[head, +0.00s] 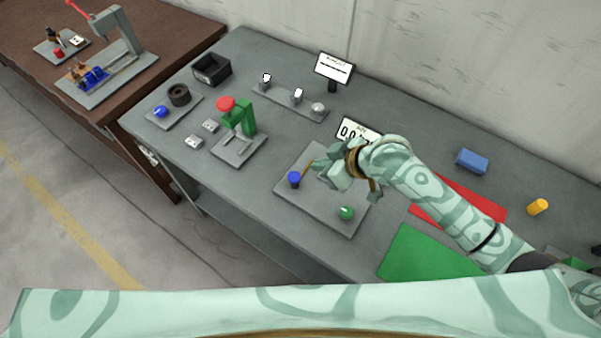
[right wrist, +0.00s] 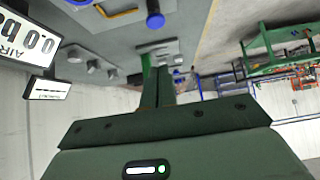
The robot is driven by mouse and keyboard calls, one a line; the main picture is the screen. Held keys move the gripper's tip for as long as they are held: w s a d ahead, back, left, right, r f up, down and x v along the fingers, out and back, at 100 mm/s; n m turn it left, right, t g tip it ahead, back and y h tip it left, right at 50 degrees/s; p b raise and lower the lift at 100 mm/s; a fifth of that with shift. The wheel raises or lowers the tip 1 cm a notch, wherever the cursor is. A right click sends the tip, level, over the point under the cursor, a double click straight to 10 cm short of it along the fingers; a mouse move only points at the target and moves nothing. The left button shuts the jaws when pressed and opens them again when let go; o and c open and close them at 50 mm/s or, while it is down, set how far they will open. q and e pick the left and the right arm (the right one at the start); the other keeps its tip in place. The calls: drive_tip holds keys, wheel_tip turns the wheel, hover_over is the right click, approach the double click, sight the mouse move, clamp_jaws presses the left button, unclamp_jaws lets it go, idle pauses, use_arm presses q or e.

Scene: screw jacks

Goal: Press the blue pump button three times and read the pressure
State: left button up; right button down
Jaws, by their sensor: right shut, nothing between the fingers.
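The blue pump button (head: 294,179) stands on a grey plate (head: 318,208) in the middle of the bench. A green knob (head: 346,212) sits on the same plate. A white display (head: 355,131) behind the plate begins with 0.0; my arm covers its right part. In the right wrist view the display (right wrist: 27,48) reads AIR and 0.0 b, cut off by the edge. My right gripper (head: 324,172) is shut and empty, just right of the blue button and apart from it. The button also shows in the right wrist view (right wrist: 155,19), beyond the fingers. My left gripper is out of view.
A green stand with a red knob (head: 225,104) and another blue knob (head: 160,111) stand to the left. A sign (head: 333,68) is at the back. Red (head: 458,201) and green (head: 425,254) mats and a blue block (head: 473,161) lie to the right.

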drive_tip(key=b, duration=0.2)
hover_over(291, 175)
drive_tip(key=s+d, duration=0.2)
wheel_tip(291, 175, down, 6)
drive_tip(key=shift+w+d+f, duration=0.1)
drive_tip(key=shift+w+f, duration=0.05)
drive_tip(key=shift+f, duration=0.1)
wheel_tip(291, 175, down, 2)
drive_tip(key=shift+d+f+b, duration=0.1)
drive_tip(key=shift+f+b, duration=0.15)
drive_tip(key=shift+b, duration=0.1)
drive_tip(key=shift+f, duration=0.6)
